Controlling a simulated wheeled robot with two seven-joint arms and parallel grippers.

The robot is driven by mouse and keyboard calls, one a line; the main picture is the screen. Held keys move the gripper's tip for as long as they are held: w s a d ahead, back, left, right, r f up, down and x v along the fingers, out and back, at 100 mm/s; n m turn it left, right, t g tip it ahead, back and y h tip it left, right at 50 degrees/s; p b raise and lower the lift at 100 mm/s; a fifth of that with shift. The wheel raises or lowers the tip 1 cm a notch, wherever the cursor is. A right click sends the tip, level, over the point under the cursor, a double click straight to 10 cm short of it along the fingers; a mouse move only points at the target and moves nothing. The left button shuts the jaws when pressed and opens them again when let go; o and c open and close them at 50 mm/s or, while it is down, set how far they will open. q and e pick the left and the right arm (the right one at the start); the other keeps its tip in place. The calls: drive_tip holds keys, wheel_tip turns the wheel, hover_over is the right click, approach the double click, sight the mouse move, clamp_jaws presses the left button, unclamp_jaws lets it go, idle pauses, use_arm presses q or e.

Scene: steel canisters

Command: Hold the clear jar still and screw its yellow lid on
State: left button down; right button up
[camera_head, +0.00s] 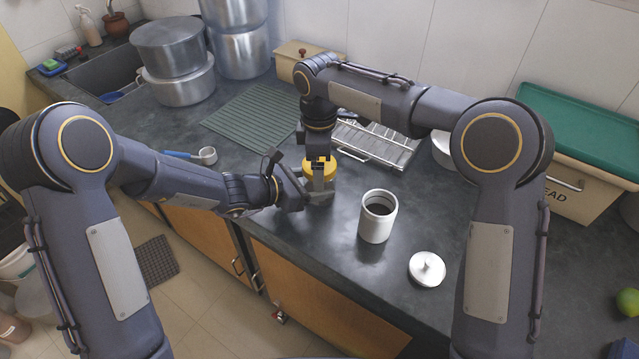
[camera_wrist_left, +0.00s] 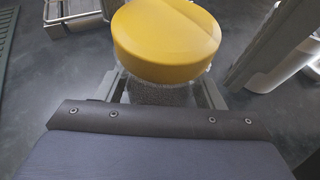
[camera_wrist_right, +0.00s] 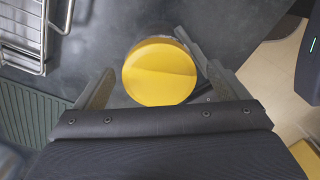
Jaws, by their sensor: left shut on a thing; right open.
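The yellow lid (camera_head: 321,165) sits on top of the clear jar (camera_head: 319,186), which stands on the dark worktop. The left wrist view shows the lid (camera_wrist_left: 167,40) large and close, with the jar's clear wall (camera_wrist_left: 160,93) just under it. My left gripper (camera_head: 308,190) is shut on the jar's body from the side. My right gripper (camera_head: 320,172) points straight down over the lid and is open. In the right wrist view its fingers stand on either side of the lid (camera_wrist_right: 160,72), with a gap at the left. The threads are hidden.
An open white canister (camera_head: 377,217) and a loose white lid (camera_head: 427,269) stand to the right, near the front edge. A metal rack (camera_head: 375,143) and a green ribbed mat (camera_head: 255,117) lie behind. A blue-handled scoop (camera_head: 207,155) lies to the left. Steel pots (camera_head: 180,82) stand back left.

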use_arm(q)
drive_tip(key=shift+s+d, duration=0.1)
use_arm(e)
drive_tip(key=shift+r, duration=1.95)
drive_tip(key=shift+c, duration=0.3)
drive_tip(key=shift+a, duration=0.1)
drive_tip(key=shift+c, duration=0.6)
drive_tip(key=n, duration=0.1)
drive_tip(key=r+n, duration=0.1)
drive_tip(key=n, duration=0.2)
drive_tip(key=shift+s+a+r, duration=0.1)
drive_tip(key=shift+a+r, duration=0.05)
drive_tip(key=shift+r, duration=0.15)
drive_tip(key=r+n, duration=0.2)
drive_tip(key=n, duration=0.1)
drive_tip(key=shift+d, duration=0.25)
drive_tip(key=shift+f, duration=4.05)
